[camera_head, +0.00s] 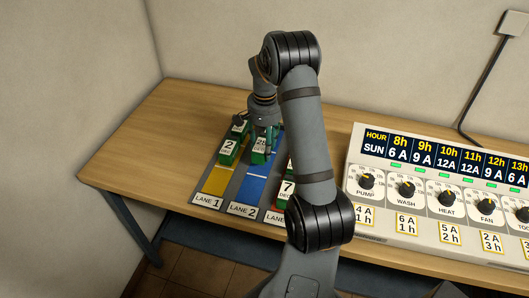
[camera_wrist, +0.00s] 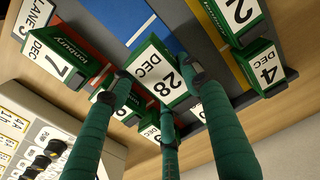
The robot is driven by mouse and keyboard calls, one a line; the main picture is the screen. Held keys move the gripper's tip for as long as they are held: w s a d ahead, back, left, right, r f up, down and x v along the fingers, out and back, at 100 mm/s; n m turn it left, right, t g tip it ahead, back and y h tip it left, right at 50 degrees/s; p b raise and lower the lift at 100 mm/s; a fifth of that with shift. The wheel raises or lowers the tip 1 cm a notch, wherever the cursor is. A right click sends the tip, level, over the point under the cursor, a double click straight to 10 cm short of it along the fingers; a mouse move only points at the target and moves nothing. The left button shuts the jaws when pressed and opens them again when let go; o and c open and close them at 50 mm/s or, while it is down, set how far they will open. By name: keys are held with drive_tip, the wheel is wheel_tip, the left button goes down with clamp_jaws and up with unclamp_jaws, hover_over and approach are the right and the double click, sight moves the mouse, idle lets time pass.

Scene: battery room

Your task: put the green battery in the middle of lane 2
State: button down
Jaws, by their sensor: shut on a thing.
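My gripper (camera_head: 270,134) is over the far part of lane 2 (camera_head: 250,189), the blue lane. In the wrist view its green fingers (camera_wrist: 160,92) are closed around a green battery labelled 28 DEC (camera_wrist: 155,70). That battery also shows in the head view (camera_head: 259,147), at the far end of the blue strip. Whether it touches the lane is unclear. The blue strip in front of it is bare, with a white line across it. The fingers hide part of the battery.
A green battery marked 2 (camera_head: 228,149) stands in yellow lane 1 (camera_head: 215,181), with one marked 4 DEC (camera_wrist: 264,70) behind it. A 7 DEC battery (camera_head: 288,192) is in red lane 3. More batteries are partly hidden. A control panel (camera_head: 430,190) stands at right.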

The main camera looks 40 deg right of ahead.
drive_tip(key=shift+f+p, duration=0.5)
drive_tip(key=shift+f, duration=1.5)
drive_tip(key=shift+f, duration=0.2)
drive_tip(key=c, duration=0.9)
unclamp_jaws()
drive_tip(key=shift+r, duration=0.15)
wheel_tip(320, 180, up, 12)
drive_tip(key=shift+r+b, duration=0.1)
drive_tip(key=shift+b, duration=0.25)
